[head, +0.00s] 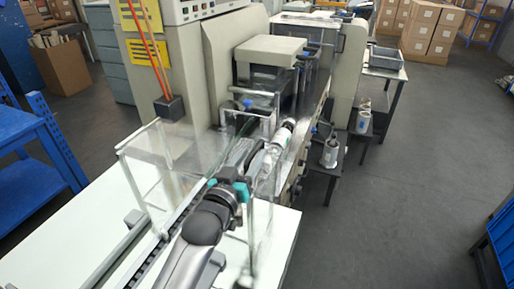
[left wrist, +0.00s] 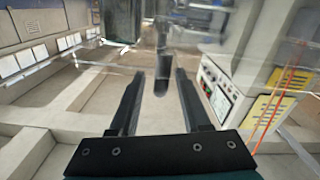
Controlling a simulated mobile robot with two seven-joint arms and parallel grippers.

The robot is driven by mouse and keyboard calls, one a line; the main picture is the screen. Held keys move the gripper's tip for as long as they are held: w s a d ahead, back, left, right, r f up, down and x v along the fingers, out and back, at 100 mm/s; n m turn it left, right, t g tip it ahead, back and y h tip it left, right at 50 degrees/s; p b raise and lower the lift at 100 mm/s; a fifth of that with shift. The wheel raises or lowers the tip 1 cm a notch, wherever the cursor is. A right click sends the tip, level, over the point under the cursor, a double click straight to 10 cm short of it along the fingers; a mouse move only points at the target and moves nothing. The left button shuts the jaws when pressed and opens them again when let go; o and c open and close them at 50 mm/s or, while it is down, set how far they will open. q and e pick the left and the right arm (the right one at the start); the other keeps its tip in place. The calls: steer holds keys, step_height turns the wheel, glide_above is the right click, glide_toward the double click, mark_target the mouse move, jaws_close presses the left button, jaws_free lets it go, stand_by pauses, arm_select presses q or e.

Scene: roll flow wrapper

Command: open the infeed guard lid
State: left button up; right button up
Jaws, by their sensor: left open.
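The infeed guard is a clear box with pale edges (head: 165,152) over the infeed conveyor at the front of the machine. I cannot tell the lid apart from the side panels with certainty. My left gripper (head: 238,170) is at the guard, its fingers hard to make out in the head view. In the left wrist view the left gripper (left wrist: 163,78) is open, with one finger on each side. A dark, rounded bar, perhaps the lid handle (left wrist: 161,85), shows between the fingertips, below a blurred clear panel. I cannot tell whether they touch. My right gripper is not in view.
The beige wrapper machine (head: 232,60) stands behind the guard. A dark cup with orange rods (head: 168,106) is at the guard's back left. Film rolls (head: 330,152) stand on the right. A blue rack (head: 35,150) is at left.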

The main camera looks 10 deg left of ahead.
mark_target(260, 142)
arm_select(q)
steer(key=shift+w+d, duration=0.2)
steer(key=shift+w, duration=0.9)
steer(key=shift+w+d, duration=0.2)
steer(key=shift+w, duration=0.85)
steer(key=shift+c, duration=0.2)
jaws_close()
